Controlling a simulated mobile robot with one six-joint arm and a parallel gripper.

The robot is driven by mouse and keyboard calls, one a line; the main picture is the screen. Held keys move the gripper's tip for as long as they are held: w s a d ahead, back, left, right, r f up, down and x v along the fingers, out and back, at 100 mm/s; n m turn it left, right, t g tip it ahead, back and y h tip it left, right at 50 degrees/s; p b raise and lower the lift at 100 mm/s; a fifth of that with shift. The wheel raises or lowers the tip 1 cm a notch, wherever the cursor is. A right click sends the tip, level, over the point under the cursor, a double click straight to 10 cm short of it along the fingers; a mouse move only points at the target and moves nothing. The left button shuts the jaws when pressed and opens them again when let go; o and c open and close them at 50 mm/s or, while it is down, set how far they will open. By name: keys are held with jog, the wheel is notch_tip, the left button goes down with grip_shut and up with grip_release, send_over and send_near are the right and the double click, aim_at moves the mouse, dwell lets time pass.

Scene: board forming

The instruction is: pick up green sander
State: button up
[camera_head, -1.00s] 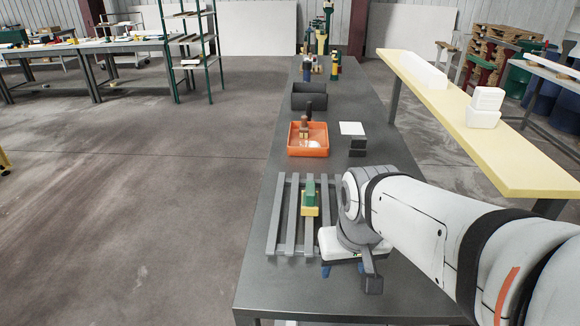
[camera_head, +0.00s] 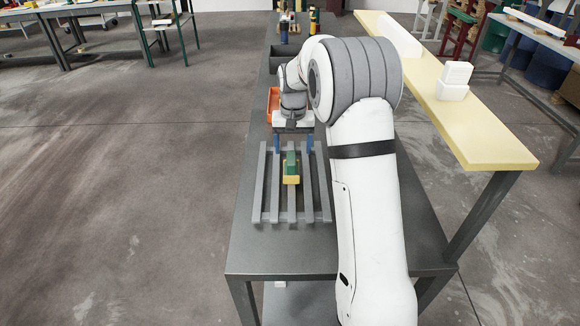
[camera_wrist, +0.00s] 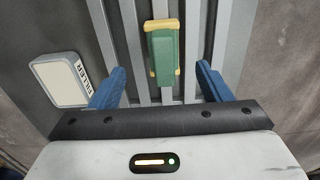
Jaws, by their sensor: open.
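The green sander (camera_head: 291,169) has a green top and a yellow base and lies on the grey slatted rack (camera_head: 258,186) on the workbench. In the wrist view the green sander (camera_wrist: 163,52) lies ahead of my gripper, between the lines of its two fingers. My gripper (camera_head: 293,142) is open and empty, just beyond the sander at the far end of the rack. In the wrist view its blue fingers (camera_wrist: 160,84) are spread wide apart, with slats showing between them.
A white block labelled FILLER (camera_wrist: 58,80) lies beside the rack in the wrist view. An orange tray (camera_head: 272,103) and a dark bin (camera_head: 274,57) stand farther back, partly hidden by my arm. A yellow-topped table (camera_head: 470,140) stands to the right.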

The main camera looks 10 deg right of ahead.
aim_at(291, 157)
jog(key=f, duration=0.2)
jog(key=f+p, duration=0.1)
jog(key=f, duration=0.5)
jog(key=shift+w+a+p, duration=0.15)
jog(key=shift+w+p, duration=0.25)
jog(key=shift+r, duration=0.1)
jog(key=c, duration=1.2)
notch_tip(291, 157, up, 10)
jog(key=shift+r+b, duration=0.1)
jog(key=shift+b, duration=0.7)
jog(key=o, duration=0.6)
jog(key=c, duration=0.4)
jog(key=shift+o, duration=0.2)
